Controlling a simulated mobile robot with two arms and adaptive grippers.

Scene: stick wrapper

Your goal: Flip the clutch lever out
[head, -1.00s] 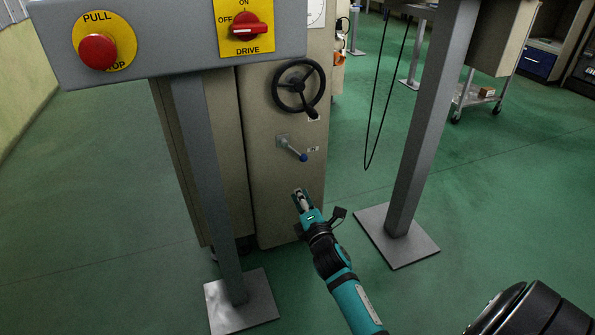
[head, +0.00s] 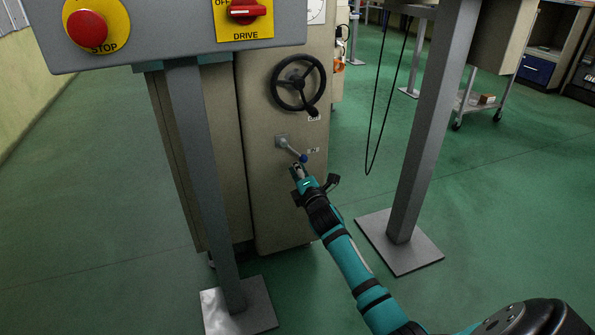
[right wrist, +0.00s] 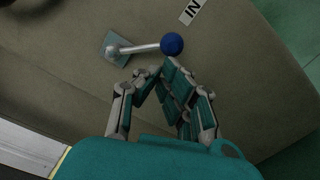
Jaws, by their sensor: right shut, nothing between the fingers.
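The clutch lever (head: 291,149) is a short metal rod on a square plate on the front of the beige machine cabinet. It ends in a blue knob (head: 303,158) and points down to the right in the head view. My right gripper (head: 297,168) is just below the knob. In the right wrist view the blue knob (right wrist: 172,44) is just ahead of my shut, empty right gripper (right wrist: 160,73). I cannot tell whether they touch. An "IN" label (right wrist: 192,11) sits near the knob. My left gripper is not in view.
A black handwheel (head: 298,83) is above the lever. A control panel (head: 170,37) with a red stop button overhangs at the upper left. Grey posts (head: 205,190) (head: 428,130) stand on both sides, and a black cable (head: 384,120) hangs at the right. Green floor (head: 500,210) is open at the right.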

